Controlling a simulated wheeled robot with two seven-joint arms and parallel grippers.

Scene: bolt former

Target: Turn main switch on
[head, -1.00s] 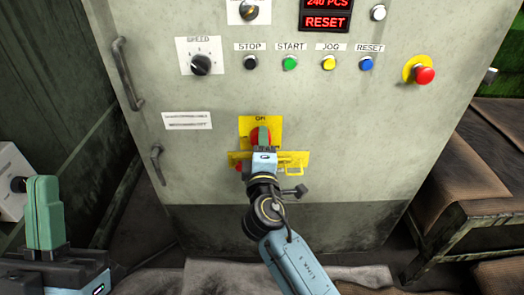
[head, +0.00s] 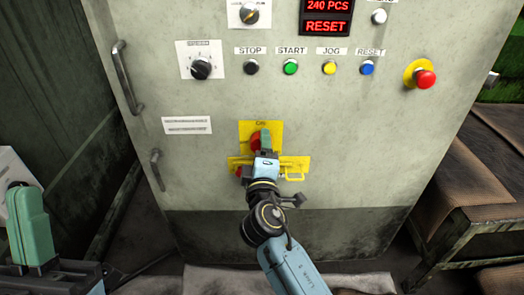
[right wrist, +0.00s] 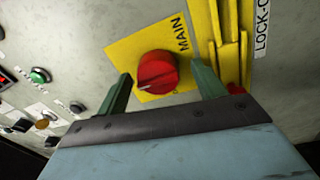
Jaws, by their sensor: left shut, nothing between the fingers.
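The main switch is a red rotary knob (head: 256,141) on a yellow plate (head: 246,126) low on the machine's front, with "ON" above it. In the right wrist view the red knob (right wrist: 157,71) has a white mark on its lower left edge, and "MAIN" is printed on the plate. My right gripper (right wrist: 160,86) is open, with one green finger on each side of the knob; gaps show, and contact cannot be told. In the head view its fingers (head: 265,139) partly cover the knob. My left gripper (head: 29,226) is shut and empty at the far left.
A yellow lock-out bracket (head: 296,164) sits just below the switch. Several push buttons, such as the green start button (head: 290,67), and a red emergency stop (head: 425,79) are higher up. A door handle (head: 127,77) is at left, a bench (head: 480,220) at right.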

